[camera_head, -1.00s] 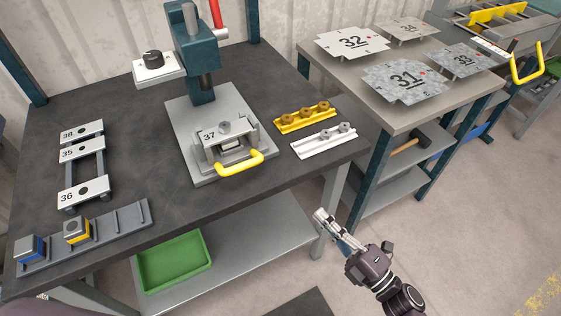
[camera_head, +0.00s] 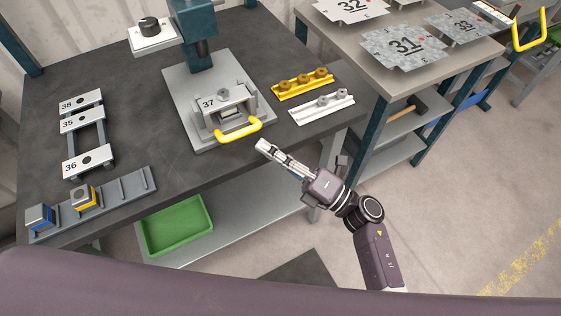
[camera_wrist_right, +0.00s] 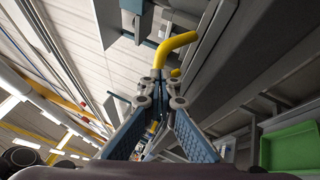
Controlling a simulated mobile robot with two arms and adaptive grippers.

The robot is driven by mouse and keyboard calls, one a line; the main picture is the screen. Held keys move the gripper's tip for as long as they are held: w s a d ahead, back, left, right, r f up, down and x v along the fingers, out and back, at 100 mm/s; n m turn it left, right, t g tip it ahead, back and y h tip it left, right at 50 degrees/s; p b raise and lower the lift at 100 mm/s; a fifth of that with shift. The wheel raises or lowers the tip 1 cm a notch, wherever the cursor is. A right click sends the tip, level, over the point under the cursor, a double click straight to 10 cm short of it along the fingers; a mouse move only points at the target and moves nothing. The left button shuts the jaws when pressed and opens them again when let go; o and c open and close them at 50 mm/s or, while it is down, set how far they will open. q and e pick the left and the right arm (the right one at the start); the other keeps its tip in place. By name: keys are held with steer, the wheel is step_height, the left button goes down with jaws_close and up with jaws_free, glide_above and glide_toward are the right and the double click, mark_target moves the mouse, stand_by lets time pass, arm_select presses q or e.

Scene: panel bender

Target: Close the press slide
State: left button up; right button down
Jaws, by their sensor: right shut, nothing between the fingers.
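The press (camera_head: 196,60) stands on the dark workbench, and its grey base plate (camera_head: 181,97) lies under it. The slide (camera_head: 226,104), marked 37, sits at the front of the press with a yellow handle (camera_head: 238,130) facing the bench's front edge. My right gripper (camera_head: 263,147) is shut and empty, just in front of and below the handle, apart from it in the head view. In the right wrist view the handle (camera_wrist_right: 176,46) shows just beyond the closed fingertips (camera_wrist_right: 158,76). My left gripper is not in view.
Yellow (camera_head: 303,84) and white (camera_head: 322,107) fixtures lie right of the press. Numbered plates on a rack (camera_head: 86,138) and a rail with blocks (camera_head: 125,192) are at left. A green bin (camera_head: 177,226) sits on the lower shelf. A side table (camera_head: 345,50) holds metal sheets.

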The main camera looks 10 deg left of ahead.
steer(key=shift+w+a+r, duration=0.2)
steer(key=shift+w+r, duration=0.1)
steer(key=shift+w, duration=0.45)
steer(key=shift+w, duration=0.1)
